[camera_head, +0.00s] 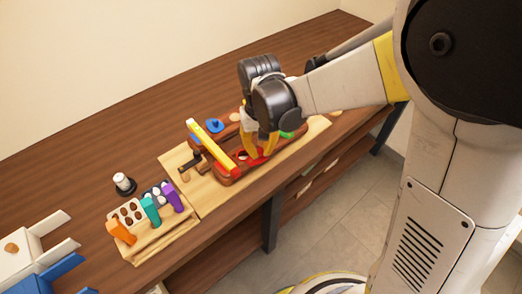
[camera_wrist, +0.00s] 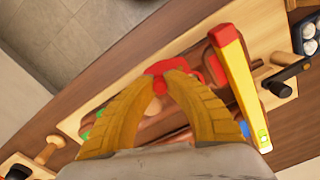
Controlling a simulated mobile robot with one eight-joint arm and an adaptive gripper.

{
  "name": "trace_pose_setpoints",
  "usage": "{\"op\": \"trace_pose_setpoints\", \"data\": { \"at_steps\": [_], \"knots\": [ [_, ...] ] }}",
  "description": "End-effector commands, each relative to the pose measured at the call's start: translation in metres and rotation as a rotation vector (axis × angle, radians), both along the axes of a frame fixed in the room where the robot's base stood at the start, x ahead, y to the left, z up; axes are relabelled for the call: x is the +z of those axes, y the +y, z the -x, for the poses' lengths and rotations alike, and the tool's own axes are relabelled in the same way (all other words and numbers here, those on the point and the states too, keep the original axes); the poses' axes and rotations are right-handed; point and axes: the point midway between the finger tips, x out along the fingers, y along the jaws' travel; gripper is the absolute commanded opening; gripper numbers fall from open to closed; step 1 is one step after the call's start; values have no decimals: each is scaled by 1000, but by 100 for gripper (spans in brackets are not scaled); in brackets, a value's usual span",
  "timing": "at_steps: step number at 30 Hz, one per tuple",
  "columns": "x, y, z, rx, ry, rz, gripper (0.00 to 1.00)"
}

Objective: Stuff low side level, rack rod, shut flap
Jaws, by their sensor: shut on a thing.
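A yellow bar with a red end (camera_head: 212,145) lies slantwise over a red-brown, several-part piece (camera_head: 228,179) on a pale wooden board (camera_head: 207,207). My gripper (camera_head: 260,152) is over the brown piece, right of the bar. In the wrist view its yellow fingers (camera_wrist: 178,76) are closed on a red piece (camera_wrist: 163,67). The fingers hide part of this piece, and I cannot tell whether it is lifted. I cannot single out the rod or the flap.
A wooden rack (camera_head: 150,250) with orange, teal and purple handles stands left of the board. A dark-and-white knob (camera_head: 123,183) is behind it. Bare tabletop (camera_head: 110,145) lies behind.

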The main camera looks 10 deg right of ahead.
Motion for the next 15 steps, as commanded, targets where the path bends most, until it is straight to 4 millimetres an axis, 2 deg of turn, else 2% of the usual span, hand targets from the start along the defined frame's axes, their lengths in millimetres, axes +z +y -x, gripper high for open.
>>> {"op": "trace_pose_setpoints", "data": {
  "at_steps": [15],
  "knots": [
    [0,12,-11,489,-1,1,0]
  ]
}}
